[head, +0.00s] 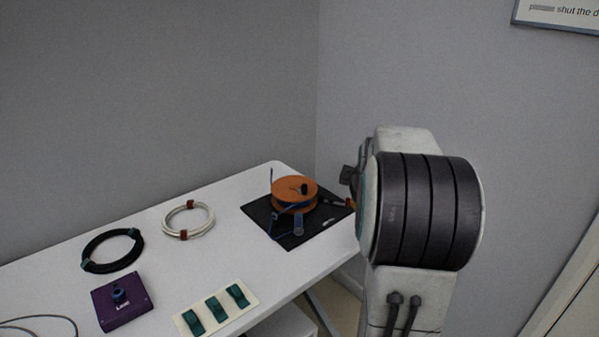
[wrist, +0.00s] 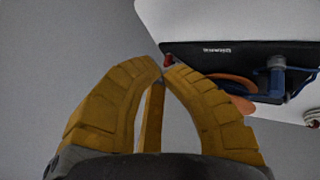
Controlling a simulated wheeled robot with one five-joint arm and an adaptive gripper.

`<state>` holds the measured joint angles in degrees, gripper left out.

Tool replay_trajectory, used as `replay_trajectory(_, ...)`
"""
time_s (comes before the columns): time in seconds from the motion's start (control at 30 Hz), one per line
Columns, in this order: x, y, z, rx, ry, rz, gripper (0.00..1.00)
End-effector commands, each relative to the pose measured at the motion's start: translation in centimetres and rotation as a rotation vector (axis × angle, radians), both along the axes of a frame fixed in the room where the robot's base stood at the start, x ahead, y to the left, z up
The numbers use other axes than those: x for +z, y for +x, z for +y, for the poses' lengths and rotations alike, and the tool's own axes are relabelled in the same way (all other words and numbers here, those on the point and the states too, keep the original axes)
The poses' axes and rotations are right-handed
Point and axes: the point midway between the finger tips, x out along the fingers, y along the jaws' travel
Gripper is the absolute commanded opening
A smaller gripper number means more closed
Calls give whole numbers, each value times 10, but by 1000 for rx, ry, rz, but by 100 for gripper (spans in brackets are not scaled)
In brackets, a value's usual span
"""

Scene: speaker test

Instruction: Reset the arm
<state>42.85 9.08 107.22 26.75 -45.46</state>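My gripper (wrist: 160,72) shows in the wrist view with curved yellow fingers, their tips close together with no clear gap. I see nothing plainly held between them. A small red piece (wrist: 168,60) lies just beyond the tips, at the edge of a black mat (wrist: 200,58); I cannot tell whether the tips touch it. In the head view my arm (head: 420,210) stands at the right of the table, its bulky joint hiding most of the gripper. A small red and yellow bit (head: 349,204) shows at its left edge, beside the mat.
On the white table (head: 150,225) an orange reel (head: 294,190) with blue parts stands on the mat. A white cable coil (head: 188,220), a black coil (head: 112,251), a purple box (head: 121,302) and a panel with green switches (head: 216,308) lie to the left. Grey walls stand behind.

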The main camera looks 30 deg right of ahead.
Motion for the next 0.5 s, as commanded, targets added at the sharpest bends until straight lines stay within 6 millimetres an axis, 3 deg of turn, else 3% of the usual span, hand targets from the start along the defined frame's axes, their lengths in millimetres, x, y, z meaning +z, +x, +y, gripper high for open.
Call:
replay_trajectory(0.27, 7, 1, 8, 3, 8, -2, 0)
replay_trajectory(0.37, 24, 1, 30, 12, 33, -5, 0)
replay_trajectory(0.5, 62, -3, 88, 29, 102, -6, 0)
